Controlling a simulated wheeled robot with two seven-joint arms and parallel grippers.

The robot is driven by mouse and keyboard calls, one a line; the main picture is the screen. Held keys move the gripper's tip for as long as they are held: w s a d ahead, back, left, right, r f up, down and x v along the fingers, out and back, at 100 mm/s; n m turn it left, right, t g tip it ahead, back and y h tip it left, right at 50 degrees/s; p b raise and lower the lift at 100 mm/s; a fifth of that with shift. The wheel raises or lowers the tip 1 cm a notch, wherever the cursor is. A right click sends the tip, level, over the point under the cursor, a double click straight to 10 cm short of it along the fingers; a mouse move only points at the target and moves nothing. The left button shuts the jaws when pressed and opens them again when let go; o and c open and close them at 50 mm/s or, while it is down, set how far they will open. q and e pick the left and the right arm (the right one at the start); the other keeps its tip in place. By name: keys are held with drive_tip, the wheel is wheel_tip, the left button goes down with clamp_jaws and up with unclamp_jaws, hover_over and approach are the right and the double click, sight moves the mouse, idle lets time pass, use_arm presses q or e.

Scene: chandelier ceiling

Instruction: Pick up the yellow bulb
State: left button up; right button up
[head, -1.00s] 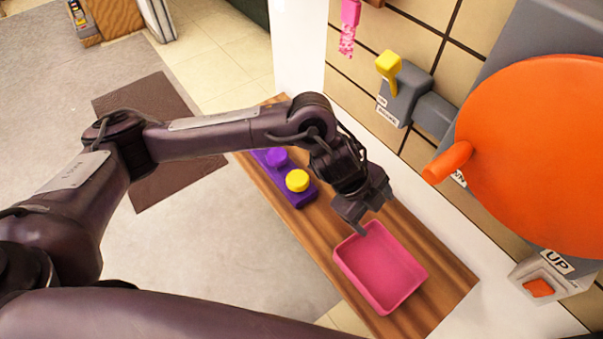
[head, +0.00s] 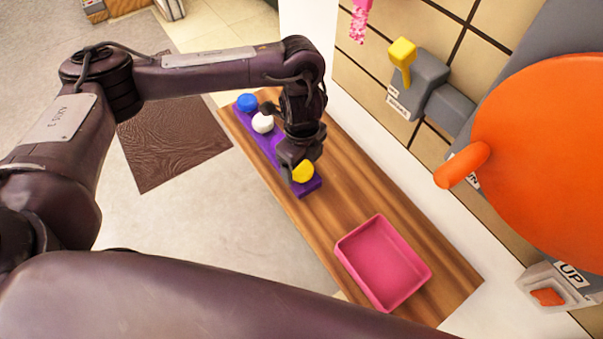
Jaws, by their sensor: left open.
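The yellow bulb (head: 303,171) sits at the near end of a purple holder (head: 309,187) on the wooden shelf. My left gripper (head: 298,172) is right at the yellow bulb, with its fingers open and pointing down around it. The gripper covers part of the bulb, and I cannot tell whether the fingers touch it. My right gripper does not show.
A white bulb (head: 262,123) and a blue bulb (head: 247,102) stand farther along the holder. A pink tray (head: 385,262) is on the shelf's near part. An orange disc (head: 550,150) and a yellow-handled lever (head: 402,55) are on the right wall.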

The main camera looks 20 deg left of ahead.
use_arm(q)
drive_tip(key=shift+f, duration=0.8)
drive_tip(key=c, duration=1.1)
drive_tip(key=shift+o, duration=0.2)
drive_tip(key=shift+r, duration=0.1)
